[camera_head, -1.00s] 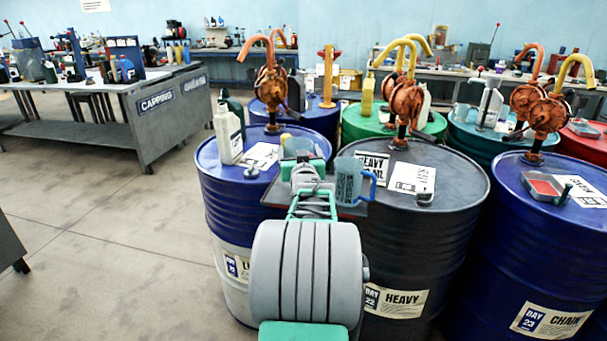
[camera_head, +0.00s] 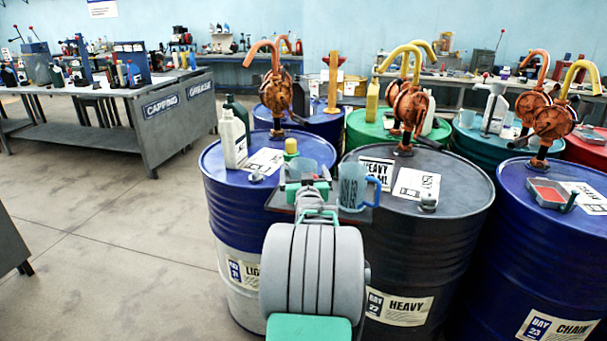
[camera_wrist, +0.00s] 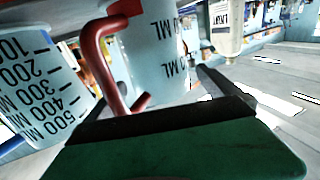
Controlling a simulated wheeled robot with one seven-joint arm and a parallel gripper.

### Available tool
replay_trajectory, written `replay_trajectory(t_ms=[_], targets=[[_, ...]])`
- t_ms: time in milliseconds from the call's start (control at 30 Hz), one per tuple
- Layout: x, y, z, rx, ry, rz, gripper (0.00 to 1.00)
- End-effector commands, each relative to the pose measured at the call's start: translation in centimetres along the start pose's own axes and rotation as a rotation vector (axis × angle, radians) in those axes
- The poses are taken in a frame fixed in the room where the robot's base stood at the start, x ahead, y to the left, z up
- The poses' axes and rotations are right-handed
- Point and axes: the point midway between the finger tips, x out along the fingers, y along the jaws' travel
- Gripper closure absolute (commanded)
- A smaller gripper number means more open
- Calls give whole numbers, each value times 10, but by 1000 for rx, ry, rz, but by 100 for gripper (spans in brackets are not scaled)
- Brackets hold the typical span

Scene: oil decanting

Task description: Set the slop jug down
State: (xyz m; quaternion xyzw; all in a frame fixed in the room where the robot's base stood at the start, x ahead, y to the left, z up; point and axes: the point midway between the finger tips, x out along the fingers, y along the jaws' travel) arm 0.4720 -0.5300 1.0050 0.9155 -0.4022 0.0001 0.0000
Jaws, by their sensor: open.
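A clear measuring jug with a red handle (camera_wrist: 103,56) stands close in front of my gripper in the wrist view. No label tells me which is the slop jug.
A dark tray (camera_head: 281,203) lies under the jugs, in front of the blue LIGHT drum (camera_head: 225,215) and the black HEAVY drum (camera_head: 455,225). A white bottle (camera_head: 233,140) stands on the LIGHT drum. Orange pumps (camera_head: 408,105) rise behind. Open floor lies at left (camera_head: 110,240).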

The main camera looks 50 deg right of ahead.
Motion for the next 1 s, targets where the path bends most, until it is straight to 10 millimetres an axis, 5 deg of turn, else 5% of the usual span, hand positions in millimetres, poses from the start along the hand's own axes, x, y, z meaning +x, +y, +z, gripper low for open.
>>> replay_trajectory(t_ms=[167,600,867,933,1000], targets=[[0,0,-6,0,0,0,0],[-98,1,-3,0,3,2,0],[-121,-1,-2,-1,-3,-3,0],[-121,-15,2,-2,-30,-29,0],[-125,-52,15,-8,-108,-99,0]])
